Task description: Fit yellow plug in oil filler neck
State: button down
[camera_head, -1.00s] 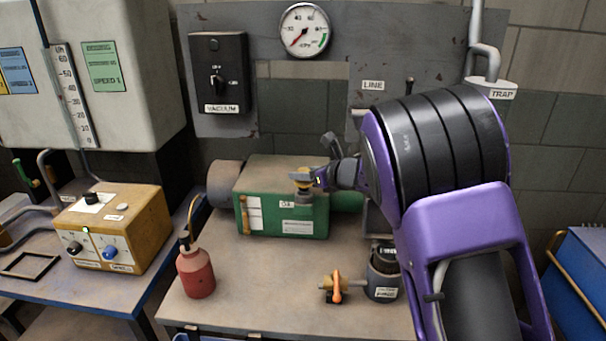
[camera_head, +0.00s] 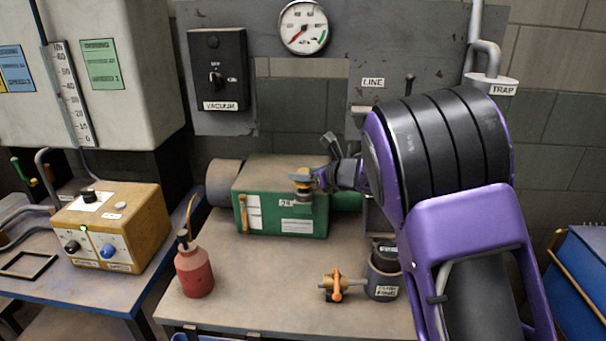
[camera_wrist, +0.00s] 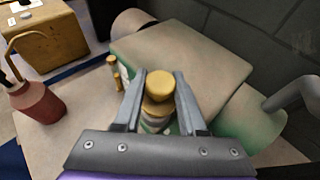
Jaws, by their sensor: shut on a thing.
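The yellow plug (camera_wrist: 159,86) is between the two fingers of my gripper (camera_wrist: 158,88) in the wrist view. My gripper is shut on it. In the head view the plug (camera_head: 303,179) shows at the tips of my gripper (camera_head: 312,180), in front of the green pump (camera_head: 285,212). Below the plug, a pale ringed neck (camera_wrist: 157,116) shows in the wrist view, in line with it. The plug looks upright over the neck. I cannot tell whether it is seated in it or just above.
A red oil can (camera_head: 195,270) with a thin spout stands left of the pump. An orange-handled valve (camera_head: 336,285) and a dark labelled pot (camera_head: 383,277) are at the bench front right. A yellow control box (camera_head: 112,228) is on the blue table at left. The bench middle is clear.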

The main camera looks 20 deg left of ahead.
jog(key=shift+f+b, duration=1)
jog(key=shift+b, duration=0.05)
jog(key=shift+c, duration=2)
grip_release()
jog(key=v, duration=1.7)
jog(key=shift+d, duration=0.25)
jog(key=shift+r, duration=0.2)
